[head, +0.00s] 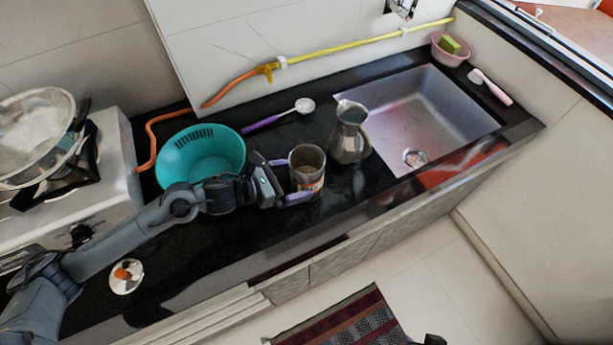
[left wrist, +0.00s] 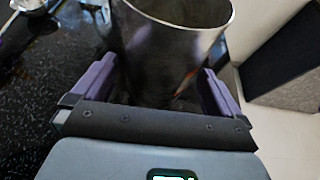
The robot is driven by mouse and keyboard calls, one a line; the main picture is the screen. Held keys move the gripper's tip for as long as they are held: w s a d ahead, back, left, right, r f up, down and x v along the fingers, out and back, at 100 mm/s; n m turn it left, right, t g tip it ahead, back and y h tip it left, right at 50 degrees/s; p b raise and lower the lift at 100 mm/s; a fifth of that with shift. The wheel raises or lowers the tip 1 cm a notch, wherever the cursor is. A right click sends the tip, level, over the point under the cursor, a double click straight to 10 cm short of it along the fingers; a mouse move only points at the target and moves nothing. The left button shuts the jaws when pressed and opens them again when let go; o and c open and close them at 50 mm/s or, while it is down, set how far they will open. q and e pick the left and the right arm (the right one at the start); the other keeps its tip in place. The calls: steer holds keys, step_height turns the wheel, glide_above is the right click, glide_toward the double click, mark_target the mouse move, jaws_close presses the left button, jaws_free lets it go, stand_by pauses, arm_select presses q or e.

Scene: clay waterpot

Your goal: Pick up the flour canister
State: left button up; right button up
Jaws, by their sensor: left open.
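The flour canister seems to be the open-topped metal can with a coloured label (head: 308,168), upright on the black counter between the teal basin and the metal jug. My left gripper (head: 297,180) is at the can from the left, with its purple fingers open on either side of it. In the left wrist view the can (left wrist: 172,42) stands between the spread fingers (left wrist: 158,78), and a gap shows beside the right finger. Whether either finger touches it I cannot tell. The can's lower part is partly hidden. My right gripper is not clearly seen.
A metal jug (head: 350,138) stands close right of the can, beside the sink (head: 425,115). A teal basin (head: 200,152) is behind my left forearm. A purple-handled spoon (head: 268,122) lies behind. A small plate (head: 126,277) is near the front left. The counter's front edge is close.

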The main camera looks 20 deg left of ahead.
arm_select(q)
steer(key=shift+x, duration=1.45)
steer(key=c, duration=1.1)
steer(key=shift+w+r, duration=0.1)
steer(key=shift+r, duration=0.05)
steer(key=shift+c, duration=0.5)
